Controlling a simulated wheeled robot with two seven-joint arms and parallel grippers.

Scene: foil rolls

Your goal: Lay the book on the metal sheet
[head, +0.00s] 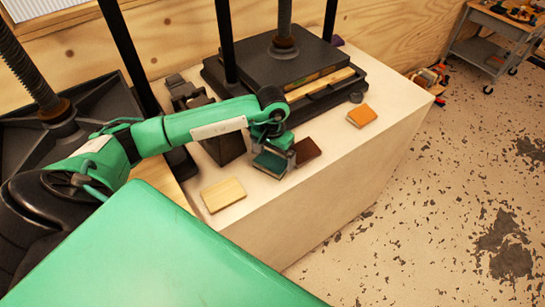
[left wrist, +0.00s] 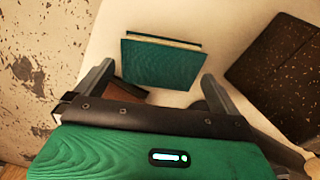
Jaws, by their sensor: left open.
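I cannot single out a metal sheet; the press has dark flat plates (head: 285,66). My right gripper is not in view.
A pale yellow book (head: 223,194) and an orange book (head: 362,115) lie farther off. A dark block (head: 224,147) stands to the left. The bench (head: 375,160) has bare room at front right.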

